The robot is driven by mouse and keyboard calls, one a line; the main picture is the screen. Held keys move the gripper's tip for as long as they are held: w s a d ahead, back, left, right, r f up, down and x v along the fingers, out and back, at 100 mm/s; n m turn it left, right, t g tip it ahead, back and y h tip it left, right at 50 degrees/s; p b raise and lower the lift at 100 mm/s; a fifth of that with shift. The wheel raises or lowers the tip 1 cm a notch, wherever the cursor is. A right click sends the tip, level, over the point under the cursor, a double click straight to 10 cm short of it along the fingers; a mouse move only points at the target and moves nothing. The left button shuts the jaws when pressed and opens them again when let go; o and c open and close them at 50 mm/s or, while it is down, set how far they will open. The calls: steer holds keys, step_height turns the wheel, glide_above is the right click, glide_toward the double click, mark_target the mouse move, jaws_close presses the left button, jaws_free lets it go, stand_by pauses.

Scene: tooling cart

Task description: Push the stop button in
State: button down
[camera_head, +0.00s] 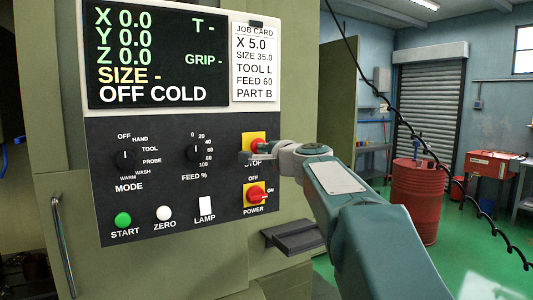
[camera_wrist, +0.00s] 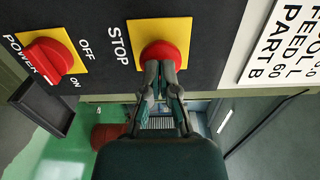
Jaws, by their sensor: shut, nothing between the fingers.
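The stop button (camera_head: 256,145) is a red round knob on a yellow plate at the right side of the dark control panel (camera_head: 160,205). In the wrist view the stop button (camera_wrist: 160,52) shows at the top middle beside the word STOP. My gripper (camera_head: 256,155) is shut and empty, its tips in front of the button. In the wrist view my gripper (camera_wrist: 159,68) has its fingertips together over the lower part of the button. I cannot tell whether the tips touch it or how far in the button sits.
Below is the red power switch (camera_head: 256,193) on a yellow plate. The panel also holds a mode knob (camera_head: 124,161), a feed knob (camera_head: 195,154), a green start button (camera_head: 122,220), a white zero button (camera_head: 164,213) and a lamp switch (camera_head: 206,207). A small dark shelf (camera_head: 294,238) juts out below.

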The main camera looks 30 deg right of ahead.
steer(key=shift+w+d+r, duration=0.1)
steer(key=shift+w, duration=0.95)
